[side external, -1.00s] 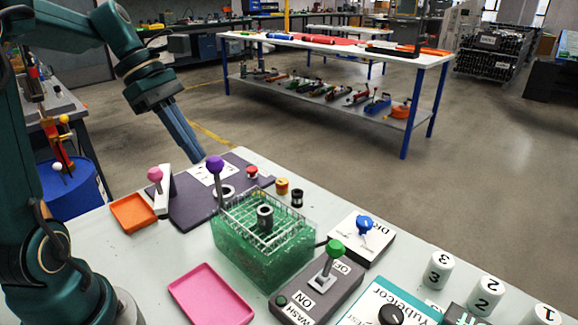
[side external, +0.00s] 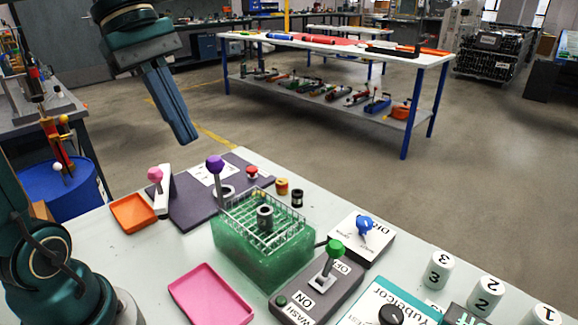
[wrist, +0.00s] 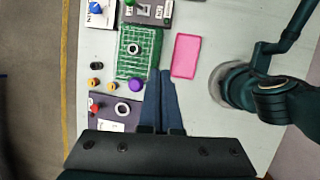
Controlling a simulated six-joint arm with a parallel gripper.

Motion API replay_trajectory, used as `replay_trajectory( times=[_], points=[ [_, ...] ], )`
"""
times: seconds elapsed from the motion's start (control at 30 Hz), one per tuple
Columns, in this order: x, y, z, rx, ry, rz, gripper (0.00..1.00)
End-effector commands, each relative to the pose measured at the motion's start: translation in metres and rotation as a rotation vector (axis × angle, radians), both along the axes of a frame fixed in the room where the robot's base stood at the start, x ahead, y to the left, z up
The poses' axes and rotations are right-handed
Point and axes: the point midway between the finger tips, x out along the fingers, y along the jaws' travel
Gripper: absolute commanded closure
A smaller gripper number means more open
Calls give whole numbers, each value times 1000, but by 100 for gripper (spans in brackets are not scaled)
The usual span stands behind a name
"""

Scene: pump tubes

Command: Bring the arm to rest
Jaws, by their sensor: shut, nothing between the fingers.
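My gripper (side external: 188,140) is shut and empty. In the side external view it hangs in the air, above and behind the dark panel with the purple-knobbed lever. Its blue fingers (wrist: 160,78) also show in the wrist view, pressed together and pointing down at the table. They appear there between the purple knob (wrist: 135,85) and the pink tray (wrist: 186,56), with clear height above both. My gripper touches nothing.
The air around my gripper is free.

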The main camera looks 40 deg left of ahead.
Motion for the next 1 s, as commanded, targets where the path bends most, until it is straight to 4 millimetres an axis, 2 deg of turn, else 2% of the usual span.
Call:
replay_trajectory(
  times=[0.03, 0.2, 0.33, 0.5, 0.6, 0.7, 1.0],
  points=[
    [-11, -18, -6, 56, -43, -121, 100],
    [-41, -45, -39, 274, -224, -555, 100],
    [-57, -50, -69, 454, -366, -909, 100],
    [-61, -42, -101, 672, -491, -1290, 100],
    [-55, -35, -109, 745, -506, -1408, 100],
    [-49, -34, -106, 787, -532, -1462, 100],
    [-48, -34, -105, 790, -534, -1476, 100]
  ],
)
